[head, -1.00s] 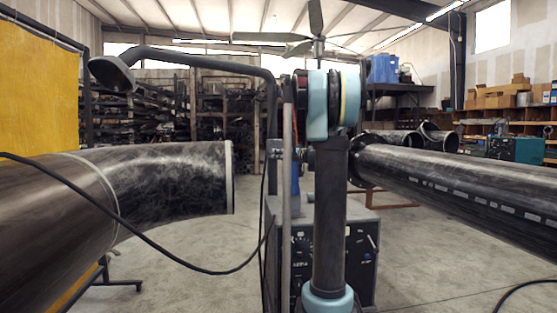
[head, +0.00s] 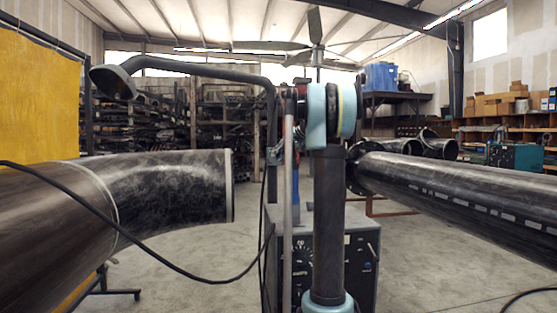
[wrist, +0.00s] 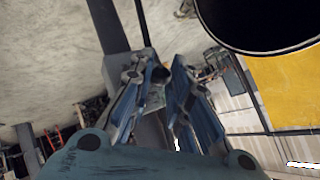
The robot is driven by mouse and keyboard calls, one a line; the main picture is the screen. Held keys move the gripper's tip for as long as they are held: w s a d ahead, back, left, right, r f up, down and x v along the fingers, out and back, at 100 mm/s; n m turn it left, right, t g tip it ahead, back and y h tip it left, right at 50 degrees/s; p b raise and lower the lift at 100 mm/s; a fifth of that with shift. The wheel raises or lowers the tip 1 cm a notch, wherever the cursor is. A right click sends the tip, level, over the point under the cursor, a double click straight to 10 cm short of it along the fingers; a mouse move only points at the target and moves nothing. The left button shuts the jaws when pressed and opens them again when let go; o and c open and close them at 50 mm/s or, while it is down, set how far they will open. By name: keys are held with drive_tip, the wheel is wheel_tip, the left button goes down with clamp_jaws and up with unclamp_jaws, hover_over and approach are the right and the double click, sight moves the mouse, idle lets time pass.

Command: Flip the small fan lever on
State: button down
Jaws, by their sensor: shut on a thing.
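In the wrist view my gripper (wrist: 163,70) has its two blue-padded fingers drawn close together. A small dark rounded thing (wrist: 160,76) shows between them, and the fingers are shut on it. I cannot tell from its shape whether it is the fan lever. No lever stands out clearly in the head view. There, my own arm rises in front of the grey post (head: 271,120) and a dark machine box (head: 361,262), hiding part of that area. The post carries a curved tube with a lamp-like hood (head: 113,82).
A large dark pipe elbow (head: 165,190) lies at left, its open end towards my arm; its opening (wrist: 262,22) shows in the wrist view. A flanged pipe (head: 450,190) extends at right. A black cable (head: 150,246) hangs across the left. A yellow curtain (head: 38,95) hangs behind.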

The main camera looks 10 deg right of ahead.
drive_tip(key=shift+w+r+g, duration=0.2)
drive_tip(key=shift+r+g, duration=0.05)
drive_tip(key=shift+g, duration=0.05)
idle(0.4)
drive_tip(key=c, duration=1.5)
unclamp_jaws()
drive_tip(key=shift+w+f, duration=0.1)
drive_tip(key=v, duration=1.2)
